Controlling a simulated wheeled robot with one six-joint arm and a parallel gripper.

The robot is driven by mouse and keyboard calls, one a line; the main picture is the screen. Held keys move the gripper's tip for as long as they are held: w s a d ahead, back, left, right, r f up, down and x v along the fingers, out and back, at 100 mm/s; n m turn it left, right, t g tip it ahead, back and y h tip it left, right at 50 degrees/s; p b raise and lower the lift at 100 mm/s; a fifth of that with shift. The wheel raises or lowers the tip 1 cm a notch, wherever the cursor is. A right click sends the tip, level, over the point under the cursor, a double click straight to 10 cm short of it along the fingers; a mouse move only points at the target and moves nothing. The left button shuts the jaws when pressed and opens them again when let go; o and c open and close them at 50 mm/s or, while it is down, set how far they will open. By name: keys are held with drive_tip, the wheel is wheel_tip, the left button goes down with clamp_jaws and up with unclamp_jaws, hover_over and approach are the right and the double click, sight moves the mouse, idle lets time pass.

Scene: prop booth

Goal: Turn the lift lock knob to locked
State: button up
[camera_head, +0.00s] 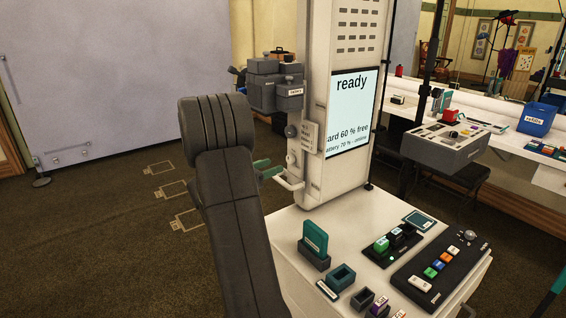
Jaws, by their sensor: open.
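A white upright cabinet (322,190) stands at the centre. On its left edge is a small label plate (310,137), its text too small to read. A dark round knob (291,131) sits beside the plate, and a pale knob (291,157) is below it. I cannot tell for certain which is the lift lock knob, or its setting.
A lit screen (351,112) reads "ready". The white counter (300,218) in front holds a green block, small trays and a button panel (440,266). Floor at left is clear.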

sight(288, 160)
drive_tip(key=x, duration=0.5)
drive_tip(key=shift+w+d, duration=0.15)
drive_tip(key=shift+d, duration=0.1)
drive_tip(key=c, duration=1)
